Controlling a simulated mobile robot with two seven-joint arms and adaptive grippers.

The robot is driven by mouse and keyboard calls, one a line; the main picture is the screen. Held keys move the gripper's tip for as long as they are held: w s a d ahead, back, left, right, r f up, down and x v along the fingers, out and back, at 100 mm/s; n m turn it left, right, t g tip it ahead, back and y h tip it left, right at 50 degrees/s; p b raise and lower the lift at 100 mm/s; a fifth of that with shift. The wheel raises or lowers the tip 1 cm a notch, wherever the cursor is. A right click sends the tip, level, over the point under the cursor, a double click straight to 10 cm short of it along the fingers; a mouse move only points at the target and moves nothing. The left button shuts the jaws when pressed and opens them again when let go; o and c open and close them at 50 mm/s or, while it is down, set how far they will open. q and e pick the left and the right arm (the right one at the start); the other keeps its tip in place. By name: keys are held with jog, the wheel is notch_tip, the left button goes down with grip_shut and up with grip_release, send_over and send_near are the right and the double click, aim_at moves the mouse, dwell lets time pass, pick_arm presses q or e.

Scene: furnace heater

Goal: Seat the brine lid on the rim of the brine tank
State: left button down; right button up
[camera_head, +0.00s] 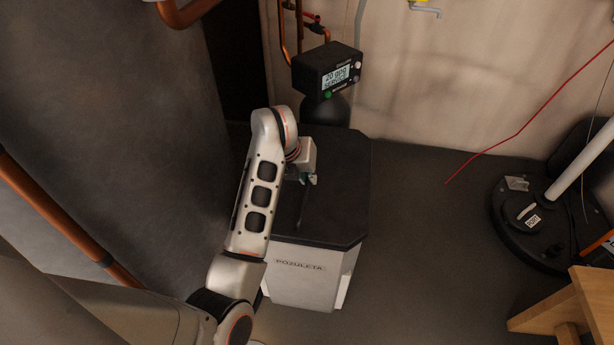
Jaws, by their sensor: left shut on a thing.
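The brine lid (338,205) is a dark flat panel with cut corners. It lies over the top of the brine tank (312,275), a pale box marked POZULETA on its front. The lid covers the tank's opening and hides the rim. From this angle I cannot tell whether the lid touches the rim all round. My left gripper (308,180) is above the middle of the lid, shut on it at a raised strip that is mostly hidden. My left arm covers the lid's left side. My right gripper is not in view.
A black control head (327,68) with a lit display stands behind the tank, with copper pipes above it. A large grey cylinder (110,110) is close on the left. A round black base (530,225) and a wooden stool (575,305) are at right. The floor between is clear.

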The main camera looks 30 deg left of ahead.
pick_arm(q)
jog(key=shift+w+r+p, duration=0.25)
jog(key=shift+r+p, duration=0.1)
jog(key=shift+r, duration=0.65)
jog(key=r+p, duration=0.4)
jog(key=r, duration=0.3)
jog(key=shift+s+p, duration=0.2)
jog(key=shift+p, duration=0.2)
jog(key=shift+f, duration=0.15)
jog(key=shift+d+r, duration=0.1)
jog(key=shift+r, duration=0.1)
jog(key=shift+f, duration=0.5)
jog(key=shift+f+b, duration=0.35)
jog(key=shift+f, duration=0.45)
jog(key=shift+f+b, duration=0.3)
jog(key=shift+f, duration=0.4)
jog(key=shift+f+b, duration=0.55)
jog(key=shift+f, duration=0.5)
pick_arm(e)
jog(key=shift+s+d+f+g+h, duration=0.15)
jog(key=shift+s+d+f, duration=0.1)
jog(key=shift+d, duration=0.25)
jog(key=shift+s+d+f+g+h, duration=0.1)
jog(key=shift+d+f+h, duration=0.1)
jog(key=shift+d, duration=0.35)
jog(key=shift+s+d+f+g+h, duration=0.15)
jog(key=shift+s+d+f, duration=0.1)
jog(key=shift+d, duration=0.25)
